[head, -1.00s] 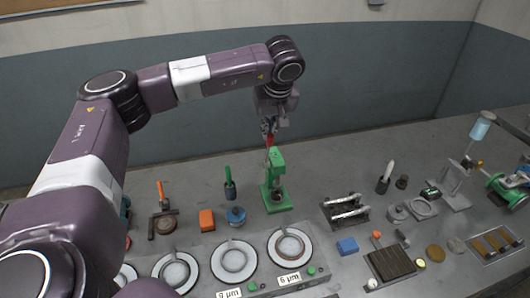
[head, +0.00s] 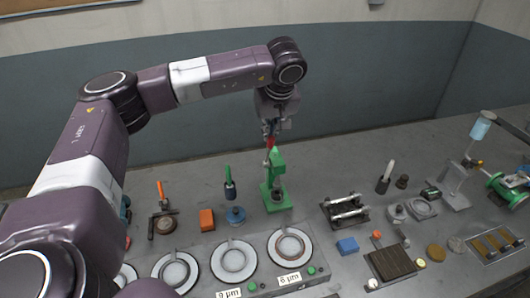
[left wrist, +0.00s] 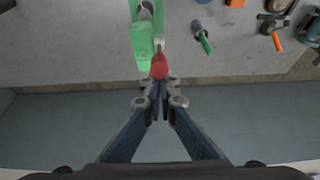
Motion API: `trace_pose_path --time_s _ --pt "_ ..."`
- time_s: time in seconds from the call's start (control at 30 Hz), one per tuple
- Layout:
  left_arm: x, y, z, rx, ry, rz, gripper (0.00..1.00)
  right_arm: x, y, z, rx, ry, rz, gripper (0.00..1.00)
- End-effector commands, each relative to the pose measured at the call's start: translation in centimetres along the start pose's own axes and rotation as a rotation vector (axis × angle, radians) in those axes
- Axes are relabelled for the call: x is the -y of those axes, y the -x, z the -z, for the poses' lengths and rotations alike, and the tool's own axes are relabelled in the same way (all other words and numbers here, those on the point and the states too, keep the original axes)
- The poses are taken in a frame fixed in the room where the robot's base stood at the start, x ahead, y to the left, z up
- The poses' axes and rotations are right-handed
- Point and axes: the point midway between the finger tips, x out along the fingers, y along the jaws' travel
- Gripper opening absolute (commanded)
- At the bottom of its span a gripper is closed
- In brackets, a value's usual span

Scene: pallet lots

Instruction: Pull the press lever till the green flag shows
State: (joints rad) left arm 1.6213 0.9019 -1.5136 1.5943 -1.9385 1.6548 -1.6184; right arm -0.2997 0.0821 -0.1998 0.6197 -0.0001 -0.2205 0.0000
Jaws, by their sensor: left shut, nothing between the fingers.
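The green press (head: 274,180) stands upright on the grey bench, right of centre in the head view. It also shows at the top of the left wrist view (left wrist: 143,40). Its lever ends in a red knob (left wrist: 159,66); in the head view the knob is mostly hidden by my gripper. My left gripper (head: 271,132) is above and behind the press, pointing down. In the left wrist view its fingers (left wrist: 158,88) are shut with nothing between them, the tips at or just beside the red knob; I cannot tell whether they touch. I see no green flag distinctly. My right gripper is not in view.
A green-handled tool (head: 230,185) and an orange block (head: 207,220) stand left of the press. A plate with round dishes (head: 233,261) lies in front. A rack with metal rods (head: 345,209) stands to the right. The bench behind the press is clear.

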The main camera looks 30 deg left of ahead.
Motion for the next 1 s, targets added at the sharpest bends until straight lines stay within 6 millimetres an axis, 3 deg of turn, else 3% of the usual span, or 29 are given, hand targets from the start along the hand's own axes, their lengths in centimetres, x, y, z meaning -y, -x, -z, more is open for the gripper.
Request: trace_pose_path --time_s 1.0 --pt "0.0 0.3 -2.7 0.001 -0.001 0.0 0.0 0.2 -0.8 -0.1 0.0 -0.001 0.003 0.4"
